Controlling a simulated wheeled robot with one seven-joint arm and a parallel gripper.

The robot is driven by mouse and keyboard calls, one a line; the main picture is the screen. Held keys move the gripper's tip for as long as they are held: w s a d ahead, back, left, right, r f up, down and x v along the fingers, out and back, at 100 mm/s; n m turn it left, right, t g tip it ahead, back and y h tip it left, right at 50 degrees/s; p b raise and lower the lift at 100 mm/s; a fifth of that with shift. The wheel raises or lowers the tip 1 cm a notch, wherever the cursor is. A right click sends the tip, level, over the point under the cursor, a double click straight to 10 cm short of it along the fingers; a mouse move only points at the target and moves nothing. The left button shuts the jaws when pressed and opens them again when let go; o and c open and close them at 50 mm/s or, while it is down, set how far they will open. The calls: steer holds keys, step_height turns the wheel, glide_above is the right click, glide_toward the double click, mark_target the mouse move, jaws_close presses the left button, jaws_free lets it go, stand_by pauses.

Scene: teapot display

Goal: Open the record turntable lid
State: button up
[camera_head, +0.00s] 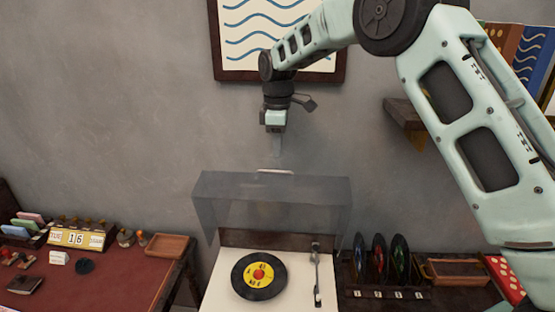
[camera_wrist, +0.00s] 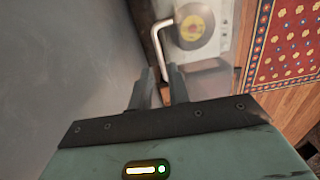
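The record turntable (camera_head: 222,284) is a white-topped player with a black record (camera_head: 259,275) and a tonearm on it. Its smoky see-through lid (camera_head: 225,195) stands raised at the back, uncovering the deck. A pale handle (camera_head: 275,171) runs along the lid's top edge.
A grey wall is close behind the lid. A red-topped desk (camera_head: 105,275) with a calendar (camera_head: 80,239) and a tray (camera_head: 171,245) stands left. Upright records (camera_head: 379,257) and a wooden tray (camera_head: 457,271) stand right. A wall shelf (camera_head: 407,115) is at upper right.

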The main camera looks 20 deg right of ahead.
step_height(320, 180, down, 6)
steer(key=shift+r+p, duration=0.1)
steer(key=shift+p, duration=0.75)
jaws_close()
